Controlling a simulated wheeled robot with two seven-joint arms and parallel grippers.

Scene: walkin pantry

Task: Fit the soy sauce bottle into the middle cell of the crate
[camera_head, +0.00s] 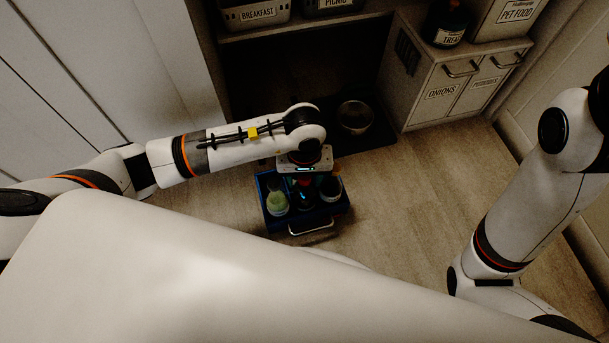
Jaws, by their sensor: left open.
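The blue crate (279,223) stands on the wooden floor in the middle of the head view. The gripper hides the bottle's top and the crate's back. My right gripper is outside the view; only its arm shows at the right.
A metal bowl (355,116) sits on a dark mat (375,133) behind the crate. A cabinet (455,85) labelled onions and potatoes stands at the back right, with a dark jar (446,23) on top. Open floor lies right of the crate.

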